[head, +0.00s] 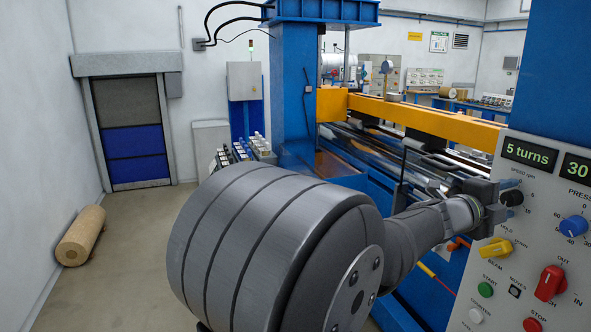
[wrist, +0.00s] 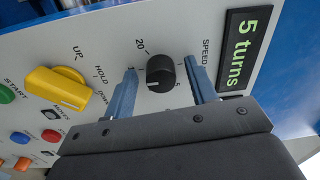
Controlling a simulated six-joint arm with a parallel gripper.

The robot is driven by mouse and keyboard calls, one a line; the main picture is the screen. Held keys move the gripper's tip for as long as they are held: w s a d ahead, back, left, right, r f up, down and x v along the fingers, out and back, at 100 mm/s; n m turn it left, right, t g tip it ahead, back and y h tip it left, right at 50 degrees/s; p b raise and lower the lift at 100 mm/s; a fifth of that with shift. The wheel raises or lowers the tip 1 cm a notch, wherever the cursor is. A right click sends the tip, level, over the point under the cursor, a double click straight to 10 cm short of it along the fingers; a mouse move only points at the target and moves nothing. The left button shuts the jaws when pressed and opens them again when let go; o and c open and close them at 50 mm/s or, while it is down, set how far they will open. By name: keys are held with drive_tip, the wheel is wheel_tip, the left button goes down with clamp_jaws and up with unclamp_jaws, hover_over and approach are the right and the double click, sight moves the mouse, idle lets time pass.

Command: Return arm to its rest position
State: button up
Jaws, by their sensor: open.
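My gripper (head: 500,197) is at the control panel (head: 545,225) on the right in the head view, with its jaws open and nothing held. In the wrist view its two blue fingers stand on either side of the black speed knob (wrist: 160,73), with a visible gap to the knob on each side. The knob also shows in the head view (head: 512,198). My arm stretches across the lower middle of the head view and hides part of the machine and floor.
Near my gripper are a yellow selector (head: 495,248), a red selector (head: 551,283), a blue knob (head: 574,226) and a green button (head: 486,289). The display (head: 530,154) reads 5 turns. A yellow beam (head: 430,115) spans the blue machine. Floor is open at left, beside a tan roll (head: 80,236).

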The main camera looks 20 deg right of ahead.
drive_tip(key=n, duration=0.5)
drive_tip(key=shift+n, duration=2)
drive_tip(key=shift+s, duration=0.1)
drive_tip(key=shift+f, duration=0.1)
